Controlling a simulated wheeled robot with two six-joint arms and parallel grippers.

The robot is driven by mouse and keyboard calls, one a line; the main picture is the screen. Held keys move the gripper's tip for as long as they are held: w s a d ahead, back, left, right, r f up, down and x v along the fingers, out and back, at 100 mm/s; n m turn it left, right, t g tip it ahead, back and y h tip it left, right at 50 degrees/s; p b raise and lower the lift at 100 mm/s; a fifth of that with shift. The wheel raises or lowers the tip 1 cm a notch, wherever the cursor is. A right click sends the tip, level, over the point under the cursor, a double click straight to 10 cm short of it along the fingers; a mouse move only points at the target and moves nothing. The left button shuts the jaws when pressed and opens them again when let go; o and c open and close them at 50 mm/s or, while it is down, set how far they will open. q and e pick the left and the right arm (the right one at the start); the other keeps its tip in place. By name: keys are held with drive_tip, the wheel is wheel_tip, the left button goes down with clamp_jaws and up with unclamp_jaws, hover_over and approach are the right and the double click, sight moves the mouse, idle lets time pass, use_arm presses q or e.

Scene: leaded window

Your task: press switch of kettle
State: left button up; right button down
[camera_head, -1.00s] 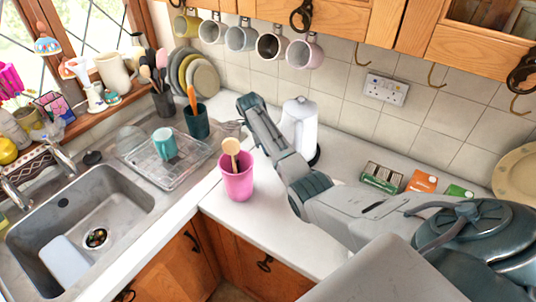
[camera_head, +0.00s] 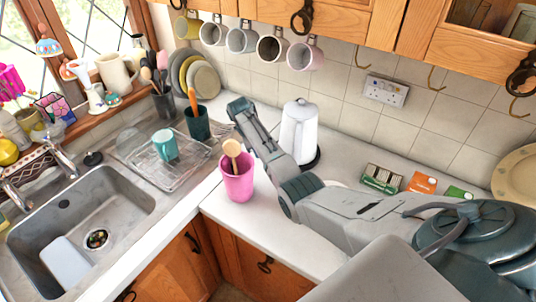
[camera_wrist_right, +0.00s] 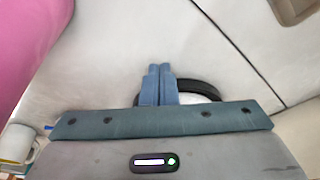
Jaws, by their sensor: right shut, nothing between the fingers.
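The white kettle (camera_head: 299,131) stands upright on its dark round base (camera_head: 313,163) on the counter, beside and partly behind my right arm. Its switch cannot be made out. In the right wrist view, my right gripper (camera_wrist_right: 159,70) is shut and empty, its two blue fingers side by side. Behind the fingers shows a dark curved rim (camera_wrist_right: 205,90) around something pale, probably the kettle base, mostly hidden by the gripper. In the head view the right fingertips cannot be made out. My left gripper is not in view.
A pink cup (camera_head: 238,187) with a wooden utensil stands close to the arm and fills the upper left of the wrist view (camera_wrist_right: 25,40). A drying rack (camera_head: 184,180) with a teal mug (camera_head: 165,145) is left. Small boxes (camera_head: 380,178) lie right. Mugs (camera_head: 272,45) hang above.

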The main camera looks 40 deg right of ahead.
drive_tip(key=shift+d+r, duration=0.1)
drive_tip(key=shift+r, duration=0.05)
drive_tip(key=b+v, duration=0.2)
drive_tip(key=v, duration=0.8)
drive_tip(key=shift+r, duration=0.25)
